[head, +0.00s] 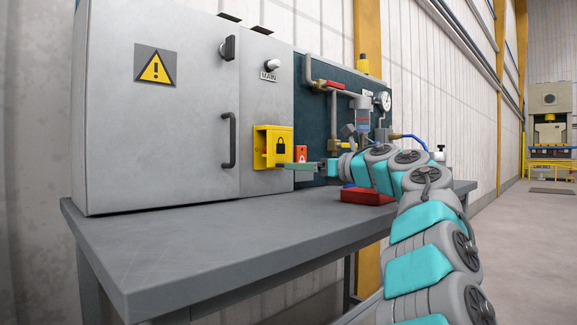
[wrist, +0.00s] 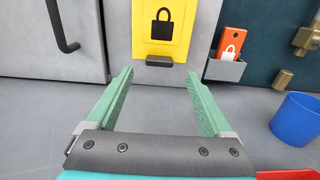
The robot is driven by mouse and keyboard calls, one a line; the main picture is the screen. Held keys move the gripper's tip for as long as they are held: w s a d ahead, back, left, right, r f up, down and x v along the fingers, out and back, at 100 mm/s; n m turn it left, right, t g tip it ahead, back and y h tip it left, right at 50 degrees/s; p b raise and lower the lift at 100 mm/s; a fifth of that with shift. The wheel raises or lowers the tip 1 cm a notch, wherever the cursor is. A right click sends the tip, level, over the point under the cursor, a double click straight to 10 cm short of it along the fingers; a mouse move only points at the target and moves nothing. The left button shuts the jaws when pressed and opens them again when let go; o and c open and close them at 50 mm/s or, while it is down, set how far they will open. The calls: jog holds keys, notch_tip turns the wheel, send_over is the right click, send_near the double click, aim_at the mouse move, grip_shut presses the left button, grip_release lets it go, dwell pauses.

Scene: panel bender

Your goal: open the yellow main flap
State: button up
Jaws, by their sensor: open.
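The yellow main flap (head: 270,147) with a black padlock symbol is on the right part of the grey cabinet front, below a switch labelled MAIN (head: 270,66). It looks closed. In the wrist view the flap (wrist: 161,30) is straight ahead, with a dark grip tab (wrist: 159,61) at its lower edge. My gripper (wrist: 160,85) is open and empty. Its two green fingers point at the flap, to either side of the tab and slightly below it. I cannot tell whether they touch anything. In the head view my gripper (head: 290,166) is at the flap's lower edge.
An orange padlock-marked item (wrist: 232,44) sits in a small grey holder (wrist: 224,69) right of the flap. A blue cup (wrist: 296,118) and a red tray (head: 367,195) are on the right. The cabinet handle (head: 230,140) is left. The bench front (head: 180,250) is clear.

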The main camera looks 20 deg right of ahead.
aim_at(280, 149)
jog(key=p+x, duration=0.1)
jog(key=x, duration=0.3)
jog(key=shift+w+a+r+p, duration=0.15)
jog(key=shift+w+p, duration=0.05)
jog(key=shift+p, duration=0.1)
jog(key=shift+w+a, duration=0.15)
jog(key=shift+w, duration=0.45)
grip_shut()
